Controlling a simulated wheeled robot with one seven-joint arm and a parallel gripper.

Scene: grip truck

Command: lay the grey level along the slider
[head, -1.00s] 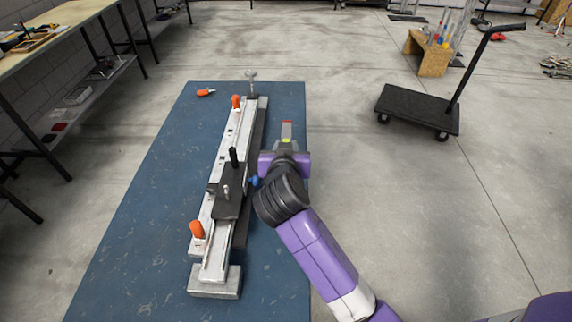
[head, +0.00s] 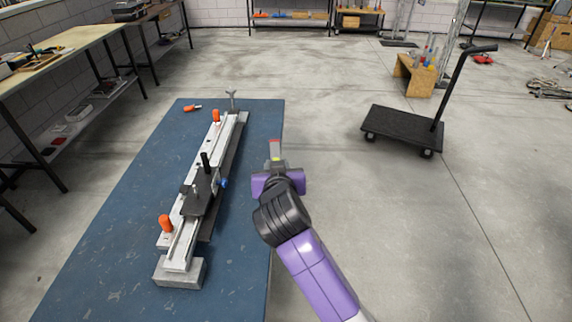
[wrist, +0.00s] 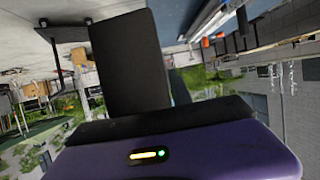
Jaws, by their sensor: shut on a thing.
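The slider is a long pale metal rail (head: 181,247) on a blue bench top, running from lower left to upper right. A dark carriage (head: 197,203) with an upright black handle sits across its middle. My gripper (head: 277,172) is to the right of the rail, near the bench's right edge, and apart from the rail. It is shut on the grey level (head: 275,149), which has a red end and a yellow-green patch and points away from me. The gripped part is hidden by the gripper. In the wrist view, a dark flat shape fills the middle; I cannot tell what it is.
The blue bench top (head: 112,215) is bare to the left of the rail. Orange handles (head: 166,223) stand on the rail, and an orange-handled tool (head: 191,108) lies beyond it. A black trolley (head: 402,128) stands on the floor at right; a long workbench (head: 62,50) is at left.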

